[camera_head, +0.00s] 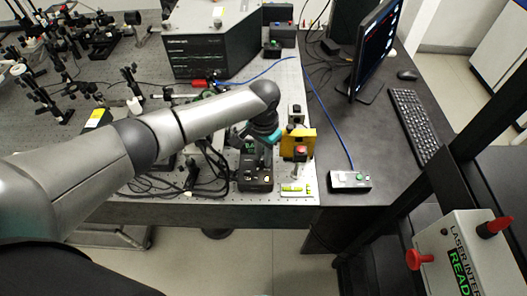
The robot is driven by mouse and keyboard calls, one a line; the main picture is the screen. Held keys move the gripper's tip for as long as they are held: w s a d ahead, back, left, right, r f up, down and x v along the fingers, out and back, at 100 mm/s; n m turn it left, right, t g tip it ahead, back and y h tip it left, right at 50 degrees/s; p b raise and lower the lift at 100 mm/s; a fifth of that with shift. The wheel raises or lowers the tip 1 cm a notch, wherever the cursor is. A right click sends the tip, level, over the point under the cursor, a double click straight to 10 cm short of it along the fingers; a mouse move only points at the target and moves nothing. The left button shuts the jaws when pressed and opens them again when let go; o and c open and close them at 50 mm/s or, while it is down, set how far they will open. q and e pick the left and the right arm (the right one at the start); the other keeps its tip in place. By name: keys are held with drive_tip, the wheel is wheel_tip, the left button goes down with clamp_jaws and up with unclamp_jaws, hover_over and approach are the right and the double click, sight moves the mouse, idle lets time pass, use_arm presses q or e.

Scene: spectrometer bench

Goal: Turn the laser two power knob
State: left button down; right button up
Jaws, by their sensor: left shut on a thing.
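My left arm reaches in from the left, and its wrist with a teal ring bends down over the bench's front edge. My left gripper (260,156) is small and dark here, shut at a small black control box (256,184) with a green-lit display. The laser two power knob cannot be made out; the gripper covers that part of the box, and its fingers appear closed on the knob there. The knob's turn angle cannot be read. My right gripper is not in view.
A yellow box with a red button (300,152) stands close right of the gripper. Loose black cables (205,172) lie left of the control box. A small switch box (349,181), keyboard (420,125) and monitor (376,45) are to the right. Optics fill the back left.

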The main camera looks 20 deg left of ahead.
use_arm(q)
drive_tip(key=c, duration=0.8)
unclamp_jaws()
drive_tip(key=shift+o, duration=0.2)
drive_tip(key=shift+r, duration=0.15)
wheel_tip(320, 180, up, 15)
drive_tip(key=shift+p, duration=0.45)
